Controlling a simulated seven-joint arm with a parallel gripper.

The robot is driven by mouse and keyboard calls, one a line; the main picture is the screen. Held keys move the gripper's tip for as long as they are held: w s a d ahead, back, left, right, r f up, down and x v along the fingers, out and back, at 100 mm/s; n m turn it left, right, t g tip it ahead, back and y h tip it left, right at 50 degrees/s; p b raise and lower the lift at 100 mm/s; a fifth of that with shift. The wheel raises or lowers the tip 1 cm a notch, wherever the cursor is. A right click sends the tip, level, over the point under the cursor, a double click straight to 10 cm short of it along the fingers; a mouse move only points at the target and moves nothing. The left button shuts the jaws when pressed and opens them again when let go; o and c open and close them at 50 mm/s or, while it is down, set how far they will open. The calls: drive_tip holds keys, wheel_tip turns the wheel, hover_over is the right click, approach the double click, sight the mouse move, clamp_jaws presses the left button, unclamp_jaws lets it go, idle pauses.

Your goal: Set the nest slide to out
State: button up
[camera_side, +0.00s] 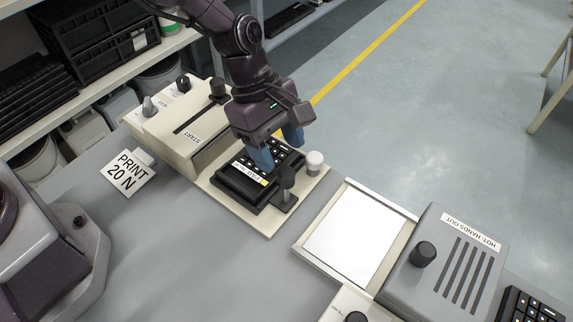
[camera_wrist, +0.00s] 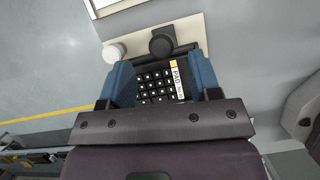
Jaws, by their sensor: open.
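My gripper (camera_side: 277,146) is open over the nest, its two blue fingers pointing down. In the wrist view my gripper (camera_wrist: 160,72) has one finger at each side of a black keypad (camera_wrist: 156,88) with a white-and-yellow PAD label. I cannot tell whether the fingers touch it. The keypad (camera_side: 242,169) lies in a black nest (camera_side: 236,188) on a cream base plate (camera_side: 263,228). A black knob (camera_side: 287,175) stands at the nest's front right edge; it also shows in the wrist view (camera_wrist: 161,44). The fingers partly hide keypad and nest.
A cream printer (camera_side: 178,150) marked START, with knobs and a slotted lever, stands left of the nest. A white knob (camera_side: 315,160) stands on the plate's right. A grey heater (camera_side: 440,262) marked HOT: HANDS OUT and a white panel (camera_side: 352,233) are right. A PRINT 20 N card (camera_side: 128,174) lies left.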

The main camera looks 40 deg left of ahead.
drive_tip(key=v, duration=0.7)
drive_tip(key=shift+r, duration=0.1)
drive_tip(key=s+a+r+m+t+y, duration=0.2)
drive_tip(key=s+a+r+m+t, duration=0.1)
drive_tip(key=s+a+r+m, duration=0.4)
drive_tip(key=s+a+r+m+t+y, duration=0.2)
drive_tip(key=s+a+r+m, duration=0.6)
drive_tip(key=a, duration=0.5)
drive_tip(key=s+m+t, duration=0.1)
drive_tip(key=s, duration=0.1)
drive_tip(key=shift+s+a+m+y, duration=0.3)
drive_tip(key=shift+s+m, duration=0.1)
